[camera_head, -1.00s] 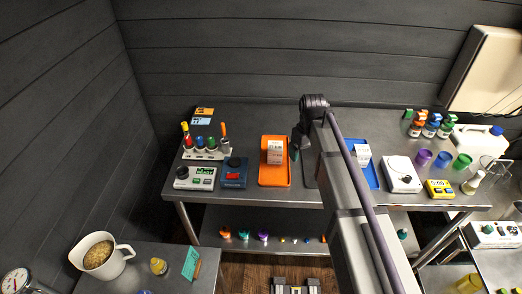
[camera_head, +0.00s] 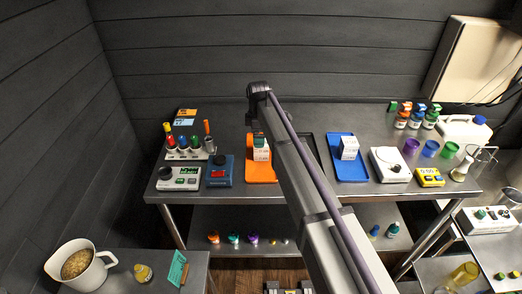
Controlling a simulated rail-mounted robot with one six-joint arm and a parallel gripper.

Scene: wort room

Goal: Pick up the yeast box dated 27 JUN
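A white box with print on it (camera_head: 261,155) is on the orange tray (camera_head: 260,180) in the middle of the bench. One or more white boxes (camera_head: 349,147) stand on the blue tray (camera_head: 349,173) to the right. The print is too small for me to read any date. My gripper (camera_head: 258,138) is at the orange tray, over or just behind its box. My arm covers part of that tray, and the fingers are mostly hidden, so I cannot tell whether they touch the box or how wide they are.
Left of the orange tray are a blue device (camera_head: 219,172), a white device (camera_head: 179,179) and a rack of coloured tools (camera_head: 187,153). A dark tray (camera_head: 308,142) lies behind my arm. A white device (camera_head: 390,165) and coloured cups (camera_head: 430,149) stand right of the blue tray.

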